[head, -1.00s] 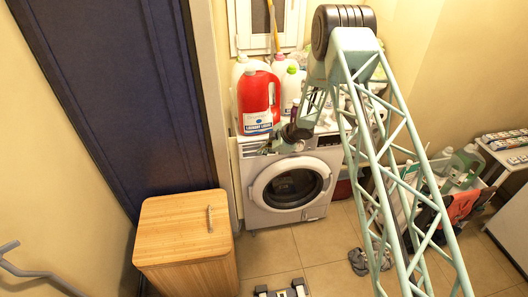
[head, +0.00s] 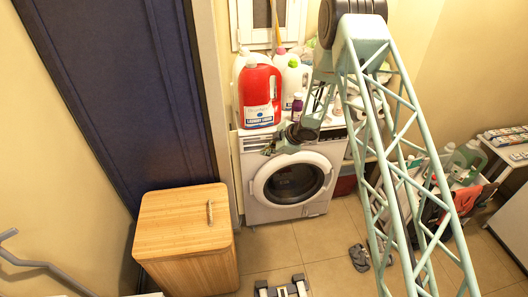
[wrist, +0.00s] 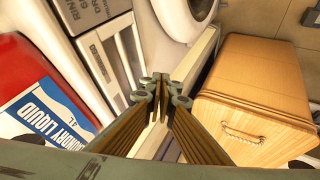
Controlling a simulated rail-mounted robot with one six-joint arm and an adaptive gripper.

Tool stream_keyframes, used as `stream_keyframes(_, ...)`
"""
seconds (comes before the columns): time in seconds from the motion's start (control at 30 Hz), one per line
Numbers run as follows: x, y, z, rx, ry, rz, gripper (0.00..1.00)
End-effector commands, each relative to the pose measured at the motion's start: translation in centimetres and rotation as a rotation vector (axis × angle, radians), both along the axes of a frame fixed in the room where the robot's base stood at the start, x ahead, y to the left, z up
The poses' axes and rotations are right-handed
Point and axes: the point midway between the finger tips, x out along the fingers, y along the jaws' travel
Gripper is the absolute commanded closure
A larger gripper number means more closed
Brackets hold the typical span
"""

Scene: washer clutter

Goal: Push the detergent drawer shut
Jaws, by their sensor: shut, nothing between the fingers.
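The washing machine (head: 312,208) stands against the back wall, its round door closed. My gripper (head: 268,150) is at the upper left of its front, by the control panel, and covers part of the drawer area. In the wrist view my gripper's fingers (wrist: 160,84) are together and empty. The detergent drawer (wrist: 124,52) appears to be the pale panel with a grey recess, just up and left of the fingertips. Whether the fingertips touch it, and how far it stands out, I cannot tell.
A red detergent jug (head: 259,97) and several bottles crowd the washer's top, close to my gripper. A wooden hamper (head: 183,232) stands at front left. A crate of bottles is at the right behind my arm.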

Motion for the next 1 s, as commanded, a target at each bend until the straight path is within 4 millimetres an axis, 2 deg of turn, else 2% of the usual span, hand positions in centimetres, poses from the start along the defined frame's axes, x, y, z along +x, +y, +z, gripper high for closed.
stream_keyframes(0.03, 0.0, -0.4, 1.0, 0.0, -0.005, -0.002, 1.0)
stream_keyframes(0.5, -2.5, -3.3, 5.5, 0.0, -0.004, 0.0, 1.0)
stream_keyframes(0.73, -3.3, -4.2, 6.9, 0.0, -0.004, -0.001, 1.0)
stream_keyframes(1.0, -3.6, -4.5, 7.4, 0.0, -0.003, -0.001, 1.0)
